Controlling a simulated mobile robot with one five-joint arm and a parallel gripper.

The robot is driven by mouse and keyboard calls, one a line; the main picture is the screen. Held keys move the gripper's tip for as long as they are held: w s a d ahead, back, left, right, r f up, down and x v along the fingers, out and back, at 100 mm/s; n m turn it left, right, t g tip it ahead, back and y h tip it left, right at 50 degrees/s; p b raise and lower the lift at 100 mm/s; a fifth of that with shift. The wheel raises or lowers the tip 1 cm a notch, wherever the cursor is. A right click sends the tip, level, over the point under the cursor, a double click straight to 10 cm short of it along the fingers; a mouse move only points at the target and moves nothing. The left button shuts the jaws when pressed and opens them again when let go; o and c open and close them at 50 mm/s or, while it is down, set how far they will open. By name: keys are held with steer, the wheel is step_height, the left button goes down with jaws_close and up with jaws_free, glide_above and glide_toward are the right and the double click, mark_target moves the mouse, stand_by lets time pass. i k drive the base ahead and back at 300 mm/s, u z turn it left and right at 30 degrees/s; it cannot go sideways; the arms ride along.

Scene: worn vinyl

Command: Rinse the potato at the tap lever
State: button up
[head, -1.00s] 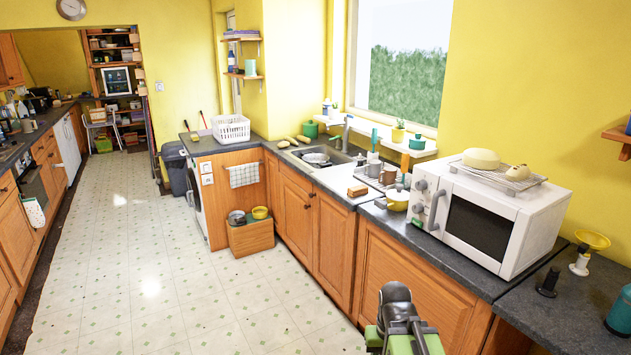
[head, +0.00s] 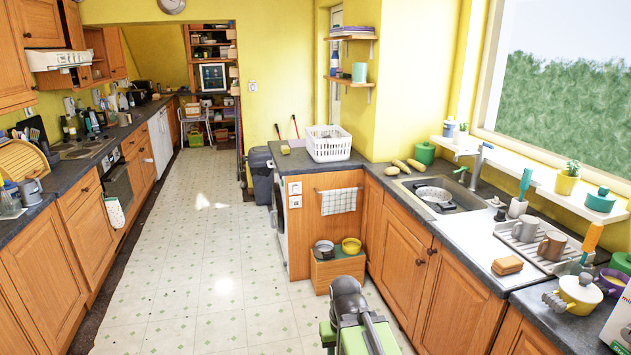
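Several potato-like yellow-brown items lie on the dark counter: a group (head: 402,165) at the back left of the sink, and a small one (head: 285,149) at the left end of the counter. I cannot tell for sure which are potatoes. A pan (head: 434,195) sits in the sink. My gripper (head: 352,325) shows at the bottom middle, in front of the cabinets and well short of the sink. Its fingertips are not clear.
A white basket (head: 327,144) stands on the counter's left end. A low wooden box (head: 338,269) with a pot and a yellow bowl stands on the floor against the cabinets. A drying rack (head: 528,240) with mugs is right of the sink. The floor (head: 190,250) on the left is clear.

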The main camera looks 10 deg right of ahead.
mark_target(484, 144)
steer(key=z, duration=0.45)
steer(key=i, duration=1.45)
steer(key=z, duration=0.7)
steer(key=k, duration=0.75)
steer(key=z, duration=0.3)
steer(key=i, duration=0.7)
steer(key=u, duration=0.2)
steer(key=k, duration=0.6)
steer(key=u, duration=0.4)
steer(key=i, duration=0.7)
steer(key=u, duration=0.55)
steer(key=i, duration=1.8)
steer(key=z, duration=0.45)
